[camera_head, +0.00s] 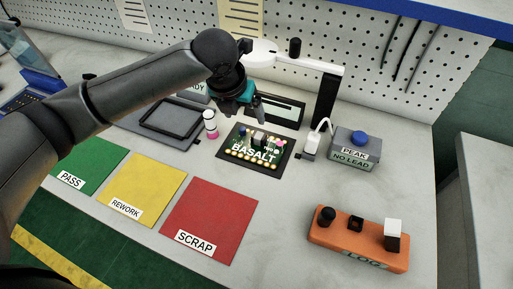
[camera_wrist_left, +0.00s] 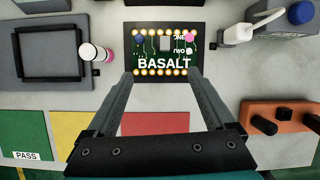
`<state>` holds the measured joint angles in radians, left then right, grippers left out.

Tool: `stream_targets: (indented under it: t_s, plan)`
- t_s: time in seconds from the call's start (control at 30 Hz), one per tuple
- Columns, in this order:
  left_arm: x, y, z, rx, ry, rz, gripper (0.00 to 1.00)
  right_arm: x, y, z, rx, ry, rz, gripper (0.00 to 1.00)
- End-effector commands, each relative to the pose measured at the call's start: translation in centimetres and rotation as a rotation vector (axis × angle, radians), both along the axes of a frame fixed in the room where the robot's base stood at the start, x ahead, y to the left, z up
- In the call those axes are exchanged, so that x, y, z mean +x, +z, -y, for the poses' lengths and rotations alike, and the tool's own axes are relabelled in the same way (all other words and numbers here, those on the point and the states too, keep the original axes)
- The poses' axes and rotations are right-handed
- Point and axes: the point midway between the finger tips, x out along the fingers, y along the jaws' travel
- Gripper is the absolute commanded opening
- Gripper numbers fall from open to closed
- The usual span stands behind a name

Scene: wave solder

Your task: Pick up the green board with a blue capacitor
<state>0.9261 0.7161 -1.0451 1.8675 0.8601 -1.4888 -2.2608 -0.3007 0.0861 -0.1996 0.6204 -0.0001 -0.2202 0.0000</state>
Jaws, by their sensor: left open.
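The green board (camera_wrist_left: 181,47), printed BASALT, lies flat on a dark mat on the bench. It carries a blue capacitor (camera_wrist_left: 138,39) at its upper left, a grey block (camera_wrist_left: 165,42) and a pink part, with round gold pads along two edges. It also shows in the head view (camera_head: 238,149). My left gripper (camera_wrist_left: 161,76) is open and empty, its fingers apart and pointing toward the board's near edge. In the head view the left gripper (camera_head: 256,112) hangs above and behind the board, apart from it. My right gripper is in neither view.
PASS (camera_head: 92,163), REWORK (camera_head: 147,186) and SCRAP (camera_head: 215,212) mats lie in front. A pink-and-white bottle (camera_head: 210,124) stands left of the board. A grey PEAK box (camera_head: 356,145) and an orange LOG block (camera_head: 350,243) are to the right. A pegboard stands behind.

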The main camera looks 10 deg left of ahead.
Motion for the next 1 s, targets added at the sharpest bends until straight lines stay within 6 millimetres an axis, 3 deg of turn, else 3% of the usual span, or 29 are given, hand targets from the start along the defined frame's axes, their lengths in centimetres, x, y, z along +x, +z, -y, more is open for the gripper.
stream_targets:
  t_s: [0.23,0.6,1.0]
  plan:
    - [0.2,-0.8,0.3,0.037,-0.103,0.013,0.88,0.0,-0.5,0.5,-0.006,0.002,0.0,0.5]
    - [2.8,-7.6,0.9,0.036,-0.099,0.012,0.88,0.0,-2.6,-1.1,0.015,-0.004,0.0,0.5]
    - [4.0,-10.9,1.5,0.034,-0.101,0.013,0.88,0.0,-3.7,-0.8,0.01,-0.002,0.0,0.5]
